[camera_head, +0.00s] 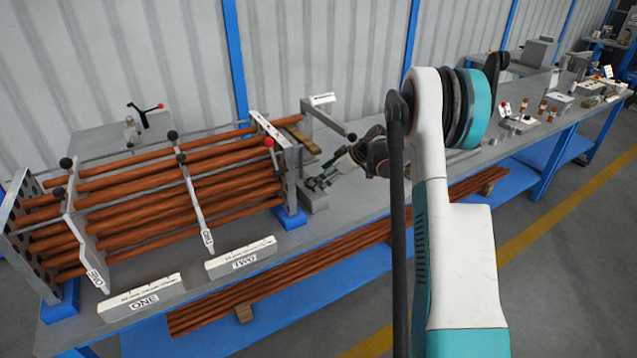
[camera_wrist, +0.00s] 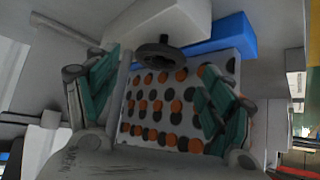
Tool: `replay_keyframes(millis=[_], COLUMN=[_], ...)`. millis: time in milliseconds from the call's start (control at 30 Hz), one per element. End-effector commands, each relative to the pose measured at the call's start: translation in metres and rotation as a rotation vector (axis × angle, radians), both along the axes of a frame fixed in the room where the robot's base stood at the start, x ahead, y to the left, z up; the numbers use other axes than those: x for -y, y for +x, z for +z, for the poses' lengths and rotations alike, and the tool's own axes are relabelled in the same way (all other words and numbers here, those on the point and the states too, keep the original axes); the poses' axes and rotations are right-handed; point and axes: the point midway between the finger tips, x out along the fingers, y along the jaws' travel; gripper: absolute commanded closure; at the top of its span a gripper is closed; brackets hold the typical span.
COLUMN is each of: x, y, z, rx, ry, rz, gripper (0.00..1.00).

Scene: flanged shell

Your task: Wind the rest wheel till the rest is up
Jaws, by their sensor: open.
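A dark round handwheel (camera_wrist: 160,52) with a hub shows near the top middle of the wrist view, in front of a pale block (camera_wrist: 165,20). I take it for the rest wheel; I cannot make it out in the head view. My gripper (camera_head: 322,180) is by the right end of the tube bundle (camera_head: 170,185). In the wrist view my gripper (camera_wrist: 158,92) is open, its teal-padded fingers apart and nothing held between them. The wheel is beyond the fingers, apart from them. Behind is the perforated end plate (camera_wrist: 125,133) with orange tube ends and dark holes. The rest's height is unclear.
Blocks marked ONE (camera_head: 143,300) and TWO (camera_head: 241,260) lie along the bench's front edge. Loose tubes (camera_head: 300,275) lie on the blue lower shelf. Small items (camera_head: 545,110) stand farther right.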

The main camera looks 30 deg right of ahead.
Motion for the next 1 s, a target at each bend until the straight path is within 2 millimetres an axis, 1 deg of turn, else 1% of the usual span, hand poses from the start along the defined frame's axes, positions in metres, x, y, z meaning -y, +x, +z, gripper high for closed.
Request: replay_keyframes(millis=[33,200,467,567,600,667,700,1000], x=[-0.004,-0.011,-0.012,-0.012,-0.012,-0.012,-0.012,-0.013], y=[0.005,0.015,0.016,0.016,0.016,0.016,0.016,0.016], z=[-0.008,-0.02,-0.02,-0.02,-0.02,-0.02,-0.02,-0.02], rx=[0.0,0.001,0.0,0.0,0.0,0.0,0.0,-0.001], ry=[0.0,-0.001,-0.001,-0.001,-0.001,-0.001,-0.001,-0.001], rz=[0.001,0.0,-0.001,-0.001,-0.001,-0.001,-0.001,-0.02], gripper=[0.25,0.25,0.25,0.46,0.55,0.68,0.7,0.69])
